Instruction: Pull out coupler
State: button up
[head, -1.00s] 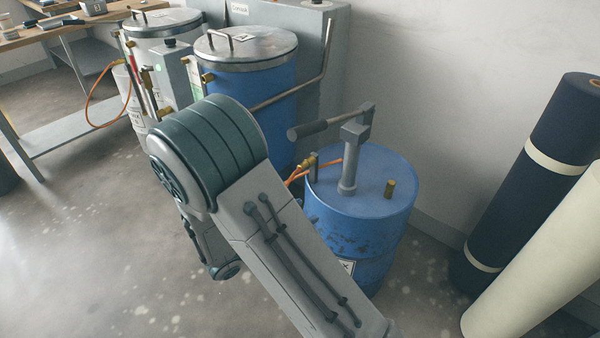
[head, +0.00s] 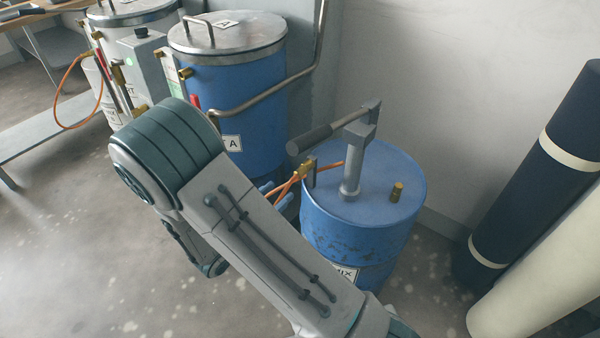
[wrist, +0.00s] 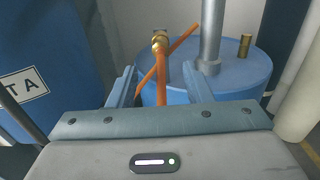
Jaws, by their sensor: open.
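The brass coupler (head: 306,170) with its orange hose (head: 290,184) sits by a small grey bracket on the left side of the blue MIX drum (head: 345,228). In the wrist view the coupler (wrist: 160,42) is ahead of my gripper (wrist: 158,76), and the hose (wrist: 161,85) hangs down from it between the fingers. My gripper is open and holds nothing. The coupler lies beyond the fingertips, apart from them. In the head view my forearm hides most of the gripper; only bits of light blue finger show left of the drum.
The drum bears a grey pump (head: 351,165) with a handle and a brass cap (head: 397,191). Blue tank A (head: 240,110) with a pipe (head: 262,103) stands behind left. Dark (head: 530,170) and cream (head: 545,260) rolls lean at right. Floor at left is open.

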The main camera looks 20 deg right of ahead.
aim_at(291, 181)
jog(key=shift+x, duration=4.15)
grip_shut()
jog(key=shift+p+v, duration=0.5)
jog(key=shift+v, duration=2.5)
jog(key=shift+s, duration=0.1)
notch_tip(291, 181, up, 7)
jog(key=p, duration=0.6)
